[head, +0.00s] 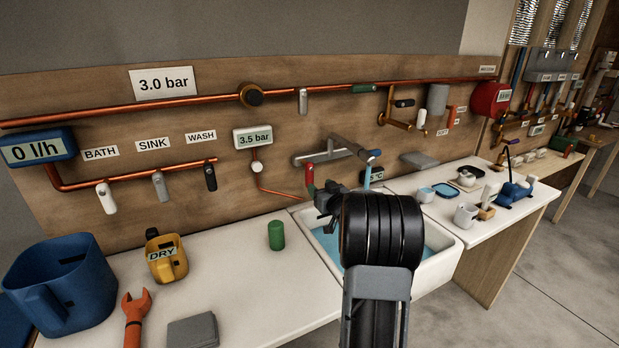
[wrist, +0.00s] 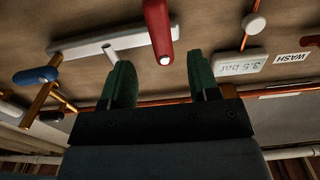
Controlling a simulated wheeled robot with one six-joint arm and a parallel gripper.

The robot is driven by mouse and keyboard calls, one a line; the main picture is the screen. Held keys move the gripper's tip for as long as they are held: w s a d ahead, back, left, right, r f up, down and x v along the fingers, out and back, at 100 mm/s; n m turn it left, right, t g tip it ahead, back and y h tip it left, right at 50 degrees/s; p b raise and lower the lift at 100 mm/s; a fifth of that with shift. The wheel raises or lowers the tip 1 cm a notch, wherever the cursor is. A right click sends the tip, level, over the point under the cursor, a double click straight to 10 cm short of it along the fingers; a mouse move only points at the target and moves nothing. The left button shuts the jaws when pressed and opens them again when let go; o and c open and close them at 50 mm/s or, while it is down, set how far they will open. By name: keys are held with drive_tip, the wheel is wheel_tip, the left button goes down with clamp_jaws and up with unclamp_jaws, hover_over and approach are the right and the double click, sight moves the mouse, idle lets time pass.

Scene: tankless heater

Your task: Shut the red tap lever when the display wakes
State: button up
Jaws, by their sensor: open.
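The red tap lever (head: 310,176) hangs at the left end of the grey mixer tap (head: 322,156) above the sink. In the wrist view the red lever (wrist: 160,30) points down in the picture, its pale end lying between the lines of my two green fingers. My gripper (wrist: 162,75) is open and empty; I cannot tell its exact gap to the lever. In the head view my gripper (head: 325,203) is close by, partly hidden by my arm. The blue-framed display (head: 38,150) reads "0 l/h". A smaller display (head: 253,137) reads "3.5 bar".
A blue tap lever (head: 374,153) sits at the tap's right end. The sink (head: 440,250) holds blue water below. Copper pipes (head: 180,104) run along the wall.

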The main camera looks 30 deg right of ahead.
sight(311, 179)
drive_tip(key=w, duration=0.5)
drive_tip(key=w+d+p, duration=0.1)
drive_tip(key=w, duration=0.2)
drive_tip(key=shift+w, duration=0.1)
drive_tip(key=shift+c, duration=0.4)
clamp_jaws()
